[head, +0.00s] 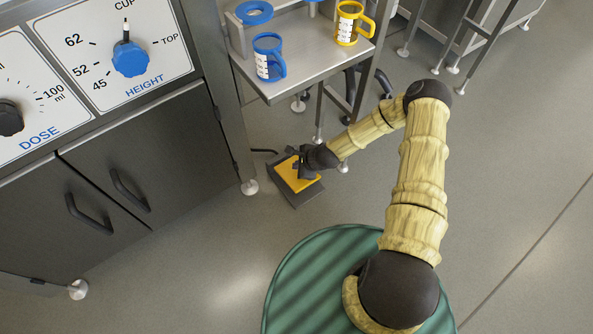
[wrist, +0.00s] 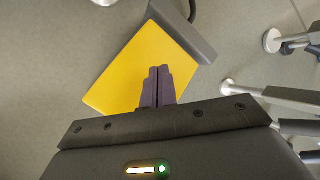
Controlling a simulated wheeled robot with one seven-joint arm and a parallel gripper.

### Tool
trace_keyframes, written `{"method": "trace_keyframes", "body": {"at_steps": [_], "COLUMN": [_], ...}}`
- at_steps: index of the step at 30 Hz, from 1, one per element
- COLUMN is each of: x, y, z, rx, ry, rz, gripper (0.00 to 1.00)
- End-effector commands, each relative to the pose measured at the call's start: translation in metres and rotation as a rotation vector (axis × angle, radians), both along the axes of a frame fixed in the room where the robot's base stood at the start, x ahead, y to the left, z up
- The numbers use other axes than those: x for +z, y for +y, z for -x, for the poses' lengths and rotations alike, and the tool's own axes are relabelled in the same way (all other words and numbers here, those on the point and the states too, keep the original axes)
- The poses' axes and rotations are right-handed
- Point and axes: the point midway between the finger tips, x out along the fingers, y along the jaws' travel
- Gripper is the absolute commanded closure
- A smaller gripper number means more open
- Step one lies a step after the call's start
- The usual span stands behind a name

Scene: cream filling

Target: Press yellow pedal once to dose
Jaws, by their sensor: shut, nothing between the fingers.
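The yellow pedal (head: 291,172) is a flat plate in a dark grey housing on the floor, below the small metal table. My gripper (head: 300,167) is over the pedal's right part in the head view and hides some of it. In the wrist view the yellow pedal (wrist: 140,68) fills the upper middle, and my gripper (wrist: 157,72) points onto it, its two dark fingers together with nothing between them. I cannot tell whether the fingertips touch the plate or hover just above it, nor whether the plate is pressed down.
A dark machine cabinet (head: 133,190) with HEIGHT (head: 130,58) and DOSE (head: 10,118) dials stands left. A metal table (head: 300,70) holds a blue mug (head: 268,58) and a yellow mug (head: 348,24). Table legs and feet stand close behind the pedal. The floor in front is clear.

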Motion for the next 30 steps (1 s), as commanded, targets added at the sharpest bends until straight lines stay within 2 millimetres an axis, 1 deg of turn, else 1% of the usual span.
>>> {"method": "trace_keyframes", "body": {"at_steps": [18,21,30], "x": [0.047,0.05,0.049], "y": [0.006,0.007,0.007], "z": [-0.009,-0.01,-0.01], "rx": [0.0,0.0,0.0], "ry": [-0.001,-0.001,-0.001], "rz": [0.0,0.0,0.0], "gripper": [1.0,1.0,1.0]}}
